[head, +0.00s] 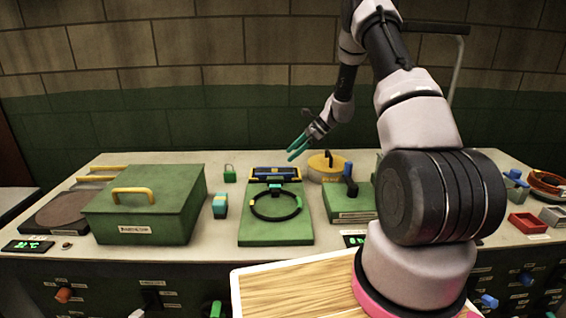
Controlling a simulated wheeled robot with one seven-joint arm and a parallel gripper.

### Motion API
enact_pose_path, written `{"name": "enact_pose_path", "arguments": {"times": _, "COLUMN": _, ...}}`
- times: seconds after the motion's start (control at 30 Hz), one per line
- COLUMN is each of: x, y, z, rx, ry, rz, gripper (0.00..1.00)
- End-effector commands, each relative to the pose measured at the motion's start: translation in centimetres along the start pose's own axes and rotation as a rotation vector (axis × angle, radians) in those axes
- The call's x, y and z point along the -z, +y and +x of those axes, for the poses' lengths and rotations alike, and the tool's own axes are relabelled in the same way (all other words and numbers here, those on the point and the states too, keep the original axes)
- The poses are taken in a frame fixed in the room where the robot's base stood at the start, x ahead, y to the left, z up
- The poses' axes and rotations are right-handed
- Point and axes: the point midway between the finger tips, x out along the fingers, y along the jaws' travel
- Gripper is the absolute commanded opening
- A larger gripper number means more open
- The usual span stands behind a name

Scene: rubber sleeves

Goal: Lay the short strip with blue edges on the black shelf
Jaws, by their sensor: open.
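My gripper (291,154) has teal fingers and hangs in the air above and behind the middle of the bench. It is open, with nothing seen between the fingers. Below it, at the back of a green board (255,235), is a dark blue piece with yellow ends (277,172). A black ring (255,212) lies on the board, with a small teal piece at its back edge. A small block with blue and pale parts (220,206) stands left of the board. I cannot tell which piece is the short strip with blue edges, or pick out the black shelf.
A green lidded box (150,207) with a yellow handle stands at left. A red tray (528,223) lies at far right. My arm hides the bench's right middle.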

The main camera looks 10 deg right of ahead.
Motion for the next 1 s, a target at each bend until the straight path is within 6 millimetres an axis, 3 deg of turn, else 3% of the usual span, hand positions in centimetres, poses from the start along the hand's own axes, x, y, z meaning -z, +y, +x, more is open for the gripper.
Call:
{"name": "enact_pose_path", "arguments": {"times": 0.1, "x": 0.0, "y": 0.0, "z": -1.7, "rx": 0.001, "ry": 0.0, "rz": 0.0, "gripper": 0.86}}
{"name": "enact_pose_path", "arguments": {"times": 0.27, "x": -0.3, "y": 0.1, "z": -3.0, "rx": 0.001, "ry": 0.003, "rz": -0.009, "gripper": 0.86}}
{"name": "enact_pose_path", "arguments": {"times": 0.37, "x": -1.9, "y": 0.6, "z": -4.4, "rx": 0.004, "ry": 0.017, "rz": -0.056, "gripper": 0.86}}
{"name": "enact_pose_path", "arguments": {"times": 0.47, "x": -4.6, "y": 1.8, "z": -6.6, "rx": 0.009, "ry": 0.047, "rz": -0.145, "gripper": 0.86}}
{"name": "enact_pose_path", "arguments": {"times": 0.7, "x": -11.7, "y": 7.0, "z": -12.9, "rx": 0.021, "ry": 0.153, "rz": -0.426, "gripper": 0.86}}
{"name": "enact_pose_path", "arguments": {"times": 1.0, "x": -17.8, "y": 15.5, "z": -19.4, "rx": 0.041, "ry": 0.302, "rz": -0.776, "gripper": 0.86}}
